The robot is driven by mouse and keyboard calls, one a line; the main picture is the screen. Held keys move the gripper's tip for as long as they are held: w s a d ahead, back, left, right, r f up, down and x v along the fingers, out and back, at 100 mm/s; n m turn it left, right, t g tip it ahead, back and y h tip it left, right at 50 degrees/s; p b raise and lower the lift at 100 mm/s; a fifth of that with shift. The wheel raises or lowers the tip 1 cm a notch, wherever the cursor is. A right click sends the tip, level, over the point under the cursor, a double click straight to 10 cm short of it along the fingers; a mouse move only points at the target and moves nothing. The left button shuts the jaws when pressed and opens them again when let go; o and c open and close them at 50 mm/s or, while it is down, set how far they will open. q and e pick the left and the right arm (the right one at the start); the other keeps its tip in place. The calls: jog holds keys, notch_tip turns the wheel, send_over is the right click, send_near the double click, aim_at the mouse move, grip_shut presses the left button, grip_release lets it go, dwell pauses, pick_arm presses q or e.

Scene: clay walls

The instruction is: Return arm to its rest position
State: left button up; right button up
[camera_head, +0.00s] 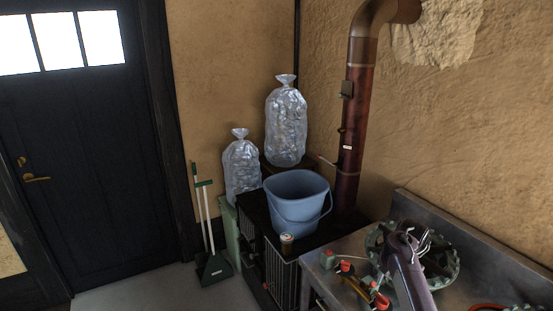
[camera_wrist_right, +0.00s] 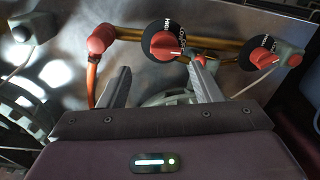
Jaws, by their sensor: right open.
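My right arm, purple, comes up from the bottom edge at the right of the head view. Its right gripper (camera_head: 418,240) is over the green-grey ring-shaped burner at the steel counter. In the right wrist view the right gripper (camera_wrist_right: 162,80) shows two grey fingers spread apart with nothing held between them. Beyond the fingers are two red-and-black knobs on a brass pipe, which the fingers do not grip. Whether a fingertip touches the nearer knob I cannot tell. My left gripper is not in view.
The burner (camera_head: 448,258) and red knobs (camera_head: 346,267) are close to my right arm. A blue bucket (camera_head: 297,199) and a small can (camera_head: 287,239) stand on a black stove. A brown stovepipe (camera_head: 353,130) rises behind. Clear bags (camera_head: 286,125), a dustpan (camera_head: 215,270) and a dark door (camera_head: 95,150) are leftward.

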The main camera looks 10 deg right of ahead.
jog(key=s+a+f+n+t+h, duration=0.1)
jog(key=s+a+f+n, duration=0.1)
jog(key=s+a+n, duration=0.45)
jog(key=s+a+f+n+h, duration=0.1)
jog(key=s+a, duration=0.2)
jog(key=s, duration=0.6)
jog(key=s+a+r+n+t+y, duration=0.2)
jog(key=s+a+r+n, duration=0.45)
jog(key=s+a, duration=0.6)
jog(key=s+d+f+g, duration=0.1)
jog(key=s+f, duration=0.1)
jog(key=f, duration=1.4)
jog(key=s+d+f+g, duration=0.1)
jog(key=s+f, duration=0.1)
jog(key=f, duration=1.4)
jog(key=s+d+f+b, duration=0.1)
jog(key=s+d+f, duration=0.2)
jog(key=s+f, duration=1.4)
jog(key=shift+s+d+g, duration=0.2)
jog(key=shift+s+g, duration=0.2)
jog(key=shift+s, duration=0.65)
